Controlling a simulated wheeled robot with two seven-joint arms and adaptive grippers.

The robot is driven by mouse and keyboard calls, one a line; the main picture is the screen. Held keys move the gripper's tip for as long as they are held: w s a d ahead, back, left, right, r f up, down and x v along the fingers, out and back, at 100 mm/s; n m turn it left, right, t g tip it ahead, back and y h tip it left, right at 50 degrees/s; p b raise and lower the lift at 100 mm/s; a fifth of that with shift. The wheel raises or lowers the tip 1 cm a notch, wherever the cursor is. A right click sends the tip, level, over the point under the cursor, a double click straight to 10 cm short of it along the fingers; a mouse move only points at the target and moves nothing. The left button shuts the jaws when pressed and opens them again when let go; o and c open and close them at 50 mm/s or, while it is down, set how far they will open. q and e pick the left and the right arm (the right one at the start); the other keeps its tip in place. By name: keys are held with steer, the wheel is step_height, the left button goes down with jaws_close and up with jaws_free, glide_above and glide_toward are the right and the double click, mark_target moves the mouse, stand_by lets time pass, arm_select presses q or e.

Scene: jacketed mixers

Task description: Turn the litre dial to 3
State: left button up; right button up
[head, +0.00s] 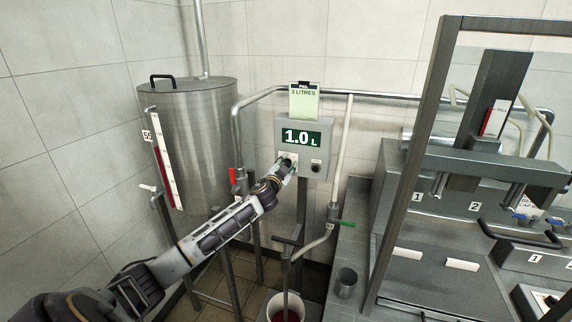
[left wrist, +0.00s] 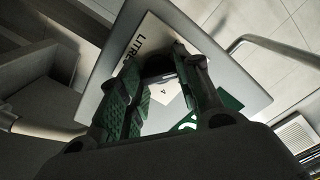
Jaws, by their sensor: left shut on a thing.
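The control box (head: 316,163) is grey and stands on a post; its green display (head: 301,138) reads 1.0 L. A card (head: 304,103) on top reads 3 LITRES. My left gripper (head: 287,163) is at the box's lower left and covers the litre dial there. In the left wrist view my left gripper (left wrist: 160,82) has its green-padded fingers on both sides of the dark dial (left wrist: 157,68), shut on it. The dial's white plate (left wrist: 146,44) shows LITRES and a 4; the pointer and other numbers are hidden or unclear. My right gripper is not in view.
A dark knob (head: 316,166) sits right of my gripper on the box. A steel tank (head: 190,140) with a red level gauge stands left. Pipes with a red valve handle (head: 232,175) and a green one (head: 347,223) run close by. A bucket (head: 288,306) stands below.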

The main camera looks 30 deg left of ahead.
arm_select(q)
steer(key=m+p, duration=0.1)
steer(key=m, duration=0.5)
steer(key=shift+p, duration=0.4)
steer(key=m+p, duration=0.1)
steer(key=m, duration=0.2)
steer(key=shift+d+f, duration=0.1)
steer(key=shift+m, duration=0.6)
steer(key=shift+f, duration=0.1)
steer(key=o, duration=1)
